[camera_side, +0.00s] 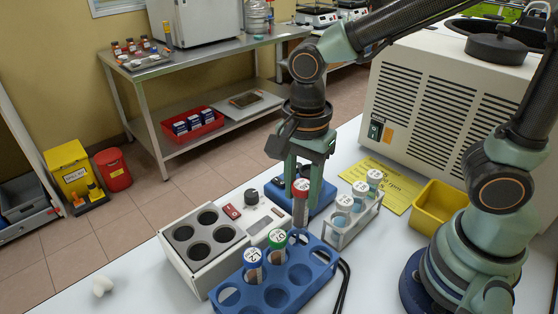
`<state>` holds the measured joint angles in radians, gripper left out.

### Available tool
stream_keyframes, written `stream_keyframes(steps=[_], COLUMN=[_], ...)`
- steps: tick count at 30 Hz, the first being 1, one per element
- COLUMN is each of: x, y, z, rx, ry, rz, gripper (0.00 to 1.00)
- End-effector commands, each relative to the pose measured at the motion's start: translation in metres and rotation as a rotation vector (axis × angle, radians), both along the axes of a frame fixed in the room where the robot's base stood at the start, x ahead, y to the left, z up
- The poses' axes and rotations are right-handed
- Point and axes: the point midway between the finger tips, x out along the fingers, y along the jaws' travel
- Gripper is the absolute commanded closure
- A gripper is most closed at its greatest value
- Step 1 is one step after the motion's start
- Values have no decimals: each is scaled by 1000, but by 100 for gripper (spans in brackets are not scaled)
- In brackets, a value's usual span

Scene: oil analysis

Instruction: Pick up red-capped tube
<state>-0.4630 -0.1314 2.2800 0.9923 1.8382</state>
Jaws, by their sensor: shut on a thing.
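The red-capped tube (301,204) is upright over the back part of the blue rack (312,284). My gripper (302,172) points down from above and is shut on the upper part of this tube. The tube's lower end meets the rack in the picture; I cannot tell whether it is still inside a hole. A blue-capped tube (253,266) and a green-capped tube (277,248) stand in the same rack, to the left of the red-capped one.
A heating block (188,252) with empty wells stands left of the rack. A white rack (357,217) with white-capped tubes stands behind right, near a yellow bin (436,206). A large cream machine (440,104) fills the back right. The table's front left is mostly clear.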

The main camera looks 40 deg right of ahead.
Motion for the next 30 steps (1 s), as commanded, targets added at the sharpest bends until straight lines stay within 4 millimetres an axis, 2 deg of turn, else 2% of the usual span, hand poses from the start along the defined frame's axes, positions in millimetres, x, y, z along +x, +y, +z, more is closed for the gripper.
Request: stream_keyframes(steps=[1, 9, 15, 21, 29, 30], x=[1, 1, 0, 0, 0, 0], y=[1, 0, 0, 0, 0, 0], z=[14, 77, 107, 117, 118, 118], rx=[4, 3, 1, 0, 0, 0], ry=[-7, -5, -2, 0, 1, 1], rz=[0, 0, 0, 0, 0, 0], gripper=[100, 100, 100, 100, 100, 67])
